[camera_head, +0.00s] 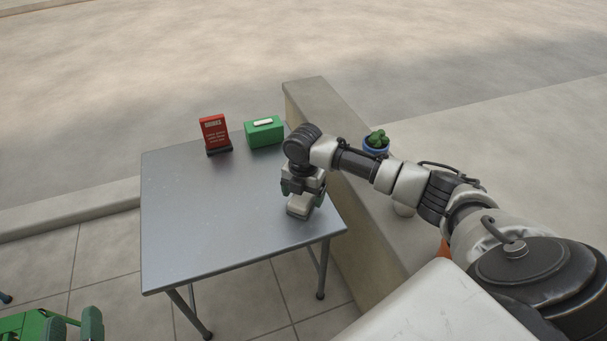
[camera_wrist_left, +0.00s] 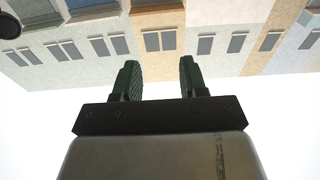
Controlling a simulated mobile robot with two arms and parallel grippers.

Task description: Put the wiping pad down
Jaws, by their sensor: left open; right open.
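The wiping pad (camera_head: 299,209) is a small pale grey block at the right part of the metal table (camera_head: 215,215). It is low at the tabletop; I cannot tell for sure whether its whole underside touches. My right gripper (camera_head: 303,190) points down right over the pad, its jaws open, and partly hides the pad's top. My left gripper (camera_head: 74,325) shows at the bottom left corner of the head view, away from the table. In the left wrist view its two dark green fingers (camera_wrist_left: 160,82) are apart with nothing between them.
A red sign (camera_head: 214,132) on a dark stand and a green box (camera_head: 264,131) stand at the table's back edge. A low concrete wall (camera_head: 318,98) runs along the right side, bearing a potted cactus (camera_head: 376,141). The table's left and middle are clear.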

